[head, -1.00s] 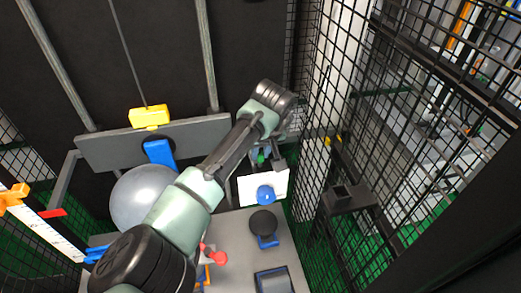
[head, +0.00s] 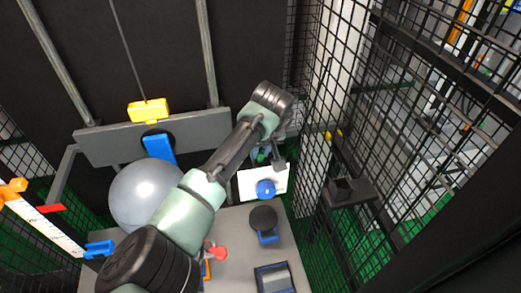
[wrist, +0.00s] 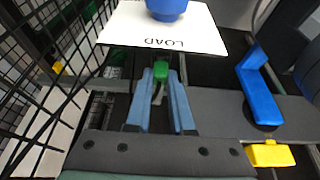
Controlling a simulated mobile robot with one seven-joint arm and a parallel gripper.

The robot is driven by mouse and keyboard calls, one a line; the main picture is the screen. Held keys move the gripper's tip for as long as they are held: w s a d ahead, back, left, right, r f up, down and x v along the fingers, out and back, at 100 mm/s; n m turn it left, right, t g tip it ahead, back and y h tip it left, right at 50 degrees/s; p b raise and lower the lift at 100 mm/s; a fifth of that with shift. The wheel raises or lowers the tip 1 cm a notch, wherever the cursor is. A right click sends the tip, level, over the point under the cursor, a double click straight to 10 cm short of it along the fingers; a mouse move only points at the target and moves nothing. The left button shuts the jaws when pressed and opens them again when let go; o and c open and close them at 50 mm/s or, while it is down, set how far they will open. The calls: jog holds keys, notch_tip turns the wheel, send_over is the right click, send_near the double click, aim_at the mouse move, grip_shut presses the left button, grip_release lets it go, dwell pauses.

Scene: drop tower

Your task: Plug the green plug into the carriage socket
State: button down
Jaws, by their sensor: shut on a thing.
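The green plug (wrist: 161,69) is between the fingertips of my gripper (wrist: 163,74) in the wrist view. The fingers are shut on it, and they hide part of it. In the head view, a little green of the plug (head: 261,156) shows by my gripper (head: 268,158), right of the carriage. The carriage looks to be the wide grey crossbar (head: 105,147) between two upright rails, with a yellow block (head: 148,111) on top and a blue bracket (head: 160,148). It also shows at the right of the wrist view (wrist: 225,108). I cannot make out its socket.
A white LOAD card (wrist: 125,22) with a blue knob (wrist: 166,8) lies just beyond my gripper. A big grey ball (head: 147,195) sits below the crossbar. A black round-topped item (head: 263,218) stands on the grey table (head: 232,235). Black mesh fence (head: 310,130) closes the right side.

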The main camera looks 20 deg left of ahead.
jog(key=shift+f, duration=0.15)
jog(key=c, duration=0.7)
grip_release()
jog(key=v, duration=1.3)
jog(key=shift+b, duration=0.3)
jog(key=shift+a, duration=0.1)
